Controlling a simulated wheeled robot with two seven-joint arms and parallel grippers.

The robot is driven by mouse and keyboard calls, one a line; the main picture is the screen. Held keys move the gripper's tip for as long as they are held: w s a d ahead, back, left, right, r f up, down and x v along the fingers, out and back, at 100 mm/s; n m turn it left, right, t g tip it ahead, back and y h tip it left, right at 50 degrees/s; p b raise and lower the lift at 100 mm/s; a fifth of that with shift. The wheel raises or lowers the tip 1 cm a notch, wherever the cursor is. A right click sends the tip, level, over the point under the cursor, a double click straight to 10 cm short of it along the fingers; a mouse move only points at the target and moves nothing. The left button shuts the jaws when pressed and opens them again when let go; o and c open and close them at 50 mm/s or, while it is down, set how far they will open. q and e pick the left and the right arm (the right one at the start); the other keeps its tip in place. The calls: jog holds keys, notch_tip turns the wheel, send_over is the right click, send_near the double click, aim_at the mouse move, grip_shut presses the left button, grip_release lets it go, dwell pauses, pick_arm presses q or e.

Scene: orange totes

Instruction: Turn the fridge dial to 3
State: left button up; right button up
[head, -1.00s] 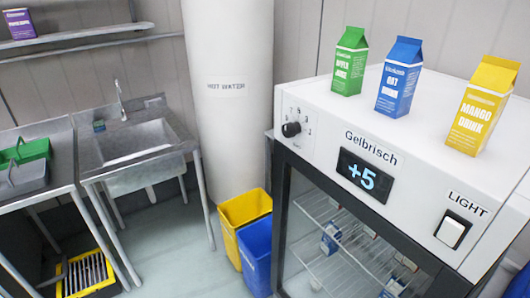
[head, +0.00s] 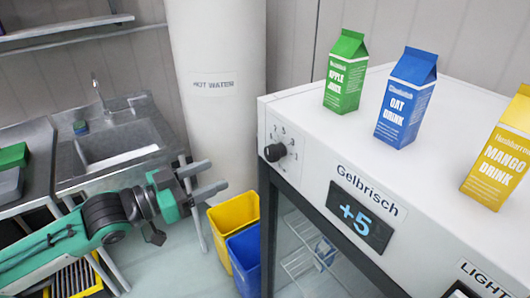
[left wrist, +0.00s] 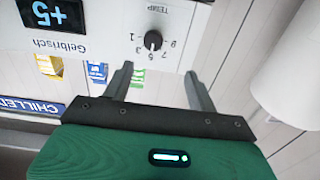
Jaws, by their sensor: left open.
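The fridge dial (head: 275,152) is a round black knob on the white fridge front, at the left end of its panel. It also shows upside down in the left wrist view (left wrist: 153,40), with numbers around it and TEMP beside it. I cannot tell surely which number it points to. The display (head: 362,215) reads +5. My left gripper (head: 219,174) is open and empty, left of the dial and apart from it. In the left wrist view its two fingers (left wrist: 158,72) are spread, with the dial beyond them. My right gripper is not in view.
A green carton (head: 345,75), a blue carton (head: 405,100) and a yellow carton (head: 500,160) stand on the fridge. A light switch (head: 462,291) is at the lower right. Yellow (head: 235,212) and blue (head: 245,250) bins stand beside the fridge, near a white column (head: 215,120).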

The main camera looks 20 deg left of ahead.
aim_at(268, 154)
pick_arm(q)
jog(key=p+x, duration=0.1)
jog(key=x, duration=0.3)
jog(key=p+x, duration=0.2)
jog(key=x, duration=0.2)
jog(key=d+r+p+x, duration=0.1)
jog(key=p+x, duration=0.1)
jog(key=x, duration=0.2)
jog(key=shift+s+d, duration=0.1)
jog(key=shift+s, duration=0.1)
jog(key=shift+w+d+f, duration=0.15)
jog(key=shift+w+d, duration=0.25)
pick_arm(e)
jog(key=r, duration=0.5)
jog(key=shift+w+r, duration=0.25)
pick_arm(q)
jog(key=c, duration=1)
jog(key=shift+o, duration=0.2)
